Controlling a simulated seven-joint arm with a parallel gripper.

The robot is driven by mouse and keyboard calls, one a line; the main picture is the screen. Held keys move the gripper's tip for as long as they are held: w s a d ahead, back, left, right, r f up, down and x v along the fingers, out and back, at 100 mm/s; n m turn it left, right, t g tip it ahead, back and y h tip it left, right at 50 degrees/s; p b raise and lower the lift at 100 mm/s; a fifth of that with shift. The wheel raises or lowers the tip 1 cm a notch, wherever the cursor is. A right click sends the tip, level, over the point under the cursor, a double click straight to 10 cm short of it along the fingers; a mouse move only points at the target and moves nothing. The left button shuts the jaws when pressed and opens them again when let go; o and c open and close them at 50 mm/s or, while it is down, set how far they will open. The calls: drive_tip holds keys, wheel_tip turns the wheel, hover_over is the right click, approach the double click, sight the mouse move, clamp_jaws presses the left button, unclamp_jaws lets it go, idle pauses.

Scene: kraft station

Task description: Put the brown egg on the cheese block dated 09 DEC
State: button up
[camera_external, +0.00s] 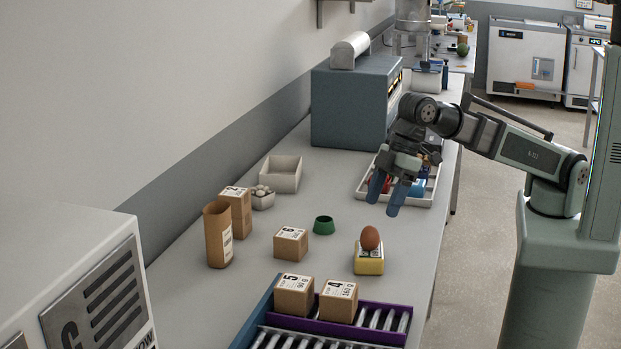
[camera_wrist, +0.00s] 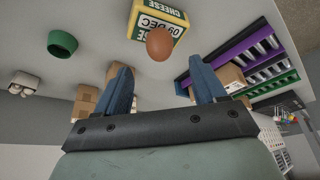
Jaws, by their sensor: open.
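The brown egg (camera_external: 370,238) sits upright on top of the yellow cheese block (camera_external: 369,262) on the table. In the wrist view the egg (camera_wrist: 159,44) is in front of the cheese block (camera_wrist: 158,18), whose label reads CHEESE and 09 DEC. My gripper (camera_external: 382,192) is open and empty, with its blue fingers pointing down. It is above the table, behind the egg and apart from it. In the wrist view my gripper's fingers (camera_wrist: 164,80) are spread with nothing between them.
Cardboard boxes (camera_external: 290,242) stand left of the cheese, near a green cup (camera_external: 324,225). A purple-edged roller rack (camera_external: 385,318) with two boxes is in front. A tray of colored items (camera_external: 425,192) lies behind by my gripper. Bare table lies around the cheese.

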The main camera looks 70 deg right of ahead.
drive_tip(key=shift+v, duration=1.75)
drive_tip(key=shift+a, duration=0.1)
